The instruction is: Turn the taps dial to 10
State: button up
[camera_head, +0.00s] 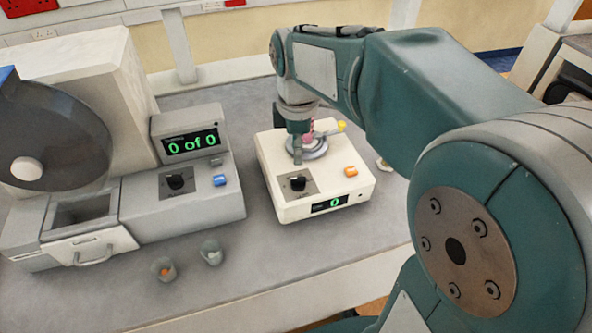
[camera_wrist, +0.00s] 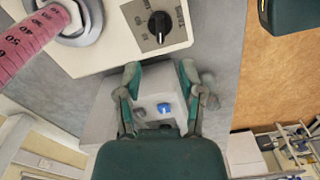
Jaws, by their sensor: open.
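The cream tapping device (camera_head: 275,165) stands on the bench, with a small green display (camera_head: 330,204) reading 0. Its black dial (camera_head: 297,183) sits on a dark plate at the front; I take this as the taps dial. The dial also shows near the top of the wrist view (camera_wrist: 159,26), with its white mark visible. My gripper (camera_wrist: 160,84) is open and empty, its fingers spread apart from the dial. In the head view my gripper (camera_head: 297,157) hangs over the device, behind the dial, partly covering a pink-scaled cylinder (camera_wrist: 32,38) on the round platform.
A grey machine (camera_head: 195,210) at left has a "0 of 0" display (camera_head: 192,143), another black dial (camera_head: 176,182) and a blue button (camera_head: 219,180). An orange button (camera_head: 350,171) and a yellow-tipped part (camera_head: 341,126) are on the cream device. Two small cups (camera_head: 212,252) stand in front.

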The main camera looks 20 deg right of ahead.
aim_at(298, 178)
notch_tip(298, 178, down, 8)
jog(key=shift+d, duration=0.1)
grip_shut()
